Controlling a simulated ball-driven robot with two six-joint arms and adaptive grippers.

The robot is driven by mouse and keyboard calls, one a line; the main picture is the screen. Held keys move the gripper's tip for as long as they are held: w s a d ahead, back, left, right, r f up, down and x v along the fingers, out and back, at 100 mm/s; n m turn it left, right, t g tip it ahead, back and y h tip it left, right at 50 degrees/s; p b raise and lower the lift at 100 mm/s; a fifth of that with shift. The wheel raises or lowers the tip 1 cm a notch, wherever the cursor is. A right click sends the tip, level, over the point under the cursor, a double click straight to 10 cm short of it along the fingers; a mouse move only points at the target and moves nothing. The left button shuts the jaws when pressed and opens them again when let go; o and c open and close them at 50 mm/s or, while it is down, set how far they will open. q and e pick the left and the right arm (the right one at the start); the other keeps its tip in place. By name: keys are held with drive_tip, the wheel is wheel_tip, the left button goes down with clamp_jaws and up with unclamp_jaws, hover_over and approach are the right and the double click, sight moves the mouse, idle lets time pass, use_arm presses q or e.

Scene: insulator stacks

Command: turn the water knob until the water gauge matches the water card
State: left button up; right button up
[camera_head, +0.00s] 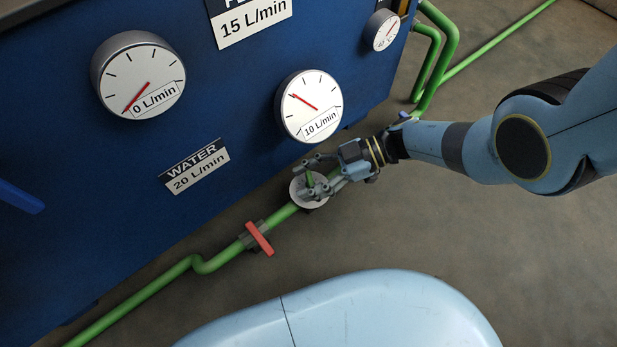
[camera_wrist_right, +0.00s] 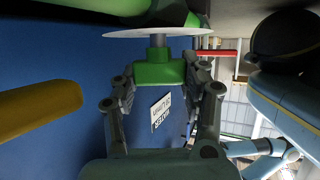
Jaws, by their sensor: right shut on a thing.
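The water card (camera_head: 195,167) on the blue panel reads WATER 20 L/min. Above it, a round gauge (camera_head: 140,80) is labelled 0 L/min, its red needle pointing down left. To its right, another gauge (camera_head: 309,106) is labelled 10 L/min, its red needle pointing up left. I cannot tell for sure which is the water gauge. Below the right one, a green knob (camera_head: 310,180) stands on a pale round disc on the green pipe. My right gripper (camera_head: 316,177) is shut on this knob; the right wrist view shows the green grip (camera_wrist_right: 158,72) between its fingers.
A red valve handle (camera_head: 259,238) sits on the green pipe (camera_head: 150,290), left of the knob. A card (camera_head: 250,22) reading 15 L/min and a small gauge (camera_head: 382,31) are higher on the panel. Bare floor (camera_head: 440,235) lies to the right.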

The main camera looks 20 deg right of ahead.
drive_tip(key=shift+w+d+f+n+g, duration=0.1)
drive_tip(key=shift+f+n+g, duration=0.05)
drive_tip(key=shift+n+g, duration=0.75)
drive_tip(key=o, duration=1.2)
drive_tip(key=shift+d, duration=0.1)
drive_tip(key=shift+d+r, duration=0.35)
drive_tip(key=shift+d, duration=0.25)
drive_tip(key=v, duration=1)
drive_tip(key=shift+d+r, duration=0.15)
drive_tip(key=shift+r, duration=0.1)
